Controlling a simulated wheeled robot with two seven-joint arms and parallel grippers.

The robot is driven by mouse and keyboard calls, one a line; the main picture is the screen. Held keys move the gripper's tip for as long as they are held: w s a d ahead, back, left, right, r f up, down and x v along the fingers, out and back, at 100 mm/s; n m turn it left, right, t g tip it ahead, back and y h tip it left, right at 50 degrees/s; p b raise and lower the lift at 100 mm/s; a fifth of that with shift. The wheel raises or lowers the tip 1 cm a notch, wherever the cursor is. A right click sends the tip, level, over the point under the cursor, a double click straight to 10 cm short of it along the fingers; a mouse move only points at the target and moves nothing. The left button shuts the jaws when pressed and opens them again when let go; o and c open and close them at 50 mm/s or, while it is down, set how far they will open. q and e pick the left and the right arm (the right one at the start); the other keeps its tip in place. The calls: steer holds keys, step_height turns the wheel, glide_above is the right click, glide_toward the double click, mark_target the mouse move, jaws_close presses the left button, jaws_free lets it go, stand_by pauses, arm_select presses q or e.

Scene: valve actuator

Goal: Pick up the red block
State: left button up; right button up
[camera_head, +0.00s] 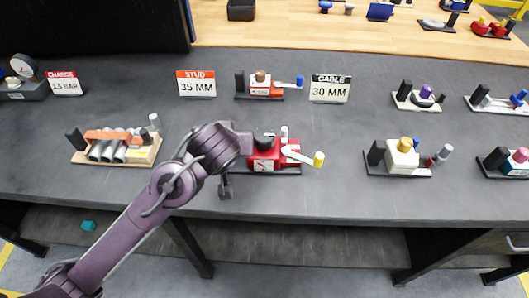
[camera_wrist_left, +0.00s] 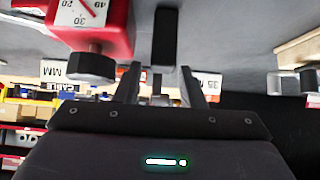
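The red block (camera_head: 265,157) is a red body with a white dial face, a black knob on top and a pale lever with a yellow end. It sits on a dark base on the grey table. In the left wrist view the red block (camera_wrist_left: 95,22) shows at the upper left, with its dial and black knob. My left gripper (camera_head: 232,165) is just left of it in the head view. In the wrist view its fingers (camera_wrist_left: 160,88) are apart, with a black post (camera_wrist_left: 165,38) beyond the gap. Contact cannot be told. My right gripper is not in view.
A fixture with silver cylinders (camera_head: 115,148) stands to the left and a white block with a yellow knob (camera_head: 402,155) to the right. Behind are a "35 MM" sign (camera_head: 196,84), a "30 MM" sign (camera_head: 330,89) and an orange fixture (camera_head: 265,88). The front edge is close.

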arm_select(q)
steer(key=x, duration=0.5)
steer(key=shift+a+f, duration=0.15)
steer(key=shift+f, duration=0.05)
jaws_close()
steer(key=shift+r, duration=0.15)
